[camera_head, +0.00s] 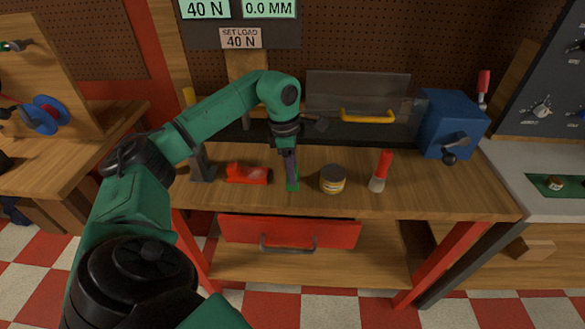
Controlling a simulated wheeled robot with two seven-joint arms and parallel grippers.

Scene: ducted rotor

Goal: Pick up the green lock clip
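My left arm, green with black joints, reaches in from the left over the wooden bench. My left gripper (291,178) points down at the bench top, between a red object and a can. A small green piece (293,187), which looks like the green lock clip, shows right at its fingertips. The fingers cover part of the clip. I cannot tell whether they are closed on it or just around it. My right gripper is not in view.
On the bench (430,190) are a red tool (248,174) to the left of the gripper, a dark can with a yellow band (333,180) close on its right, and a red-handled brush (380,171). A blue box (450,122) stands at the back right. A red drawer (340,233) is below.

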